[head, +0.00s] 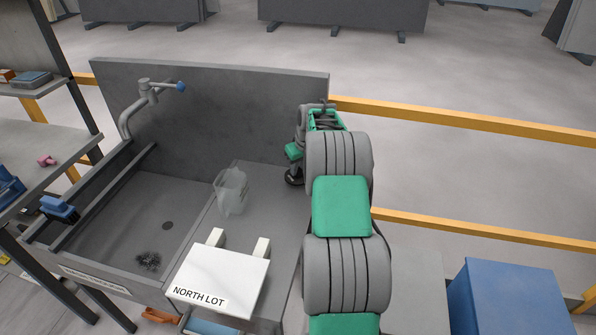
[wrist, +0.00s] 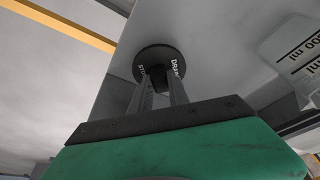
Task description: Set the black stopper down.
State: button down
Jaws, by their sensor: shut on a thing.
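The black stopper (wrist: 150,60) is a round disc with white lettering, partly legible as "DRAIN". It also shows in the head view (head: 293,178), low over the right end of the grey counter (head: 262,215), near the back panel. My gripper (wrist: 162,92) is shut on the stopper's middle knob, with the disc beyond the fingertips. In the head view my gripper (head: 295,165) is partly hidden behind my arm. I cannot tell whether the disc touches the counter.
A clear measuring jug (head: 231,190) stands left of the stopper. A white block marked "NORTH LOT" (head: 218,280) lies at the front. The sink basin (head: 130,215), with a dark drain (head: 168,225) and dark bits (head: 148,260), is at left under a tap (head: 150,88).

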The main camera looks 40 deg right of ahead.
notch_tip(320, 180, down, 2)
jog(key=shift+f+p, duration=0.1)
jog(key=shift+p, duration=0.2)
jog(key=shift+a+f, duration=0.1)
jog(key=shift+f, duration=0.1)
jog(key=c, duration=1.3)
grip_release()
jog(key=shift+o, duration=0.2)
jog(key=shift+r, duration=0.45)
jog(key=b+v, duration=0.2)
jog(key=v, duration=1)
jog(key=s+a+r, duration=0.1)
jog(key=a+r, duration=0.1)
jog(key=a, duration=0.4)
jog(key=s+a+r, duration=0.2)
jog(key=a+r, duration=0.1)
jog(key=a, duration=0.3)
jog(key=s+a+r, duration=0.2)
jog(key=s+a, duration=0.9)
jog(key=a, duration=0.3)
jog(key=s+a+f, duration=0.4)
jog(key=s+a, duration=0.2)
jog(key=s, duration=0.4)
jog(key=shift+f+n, duration=0.2)
jog(key=shift+n, duration=0.2)
jog(key=shift+s, duration=0.1)
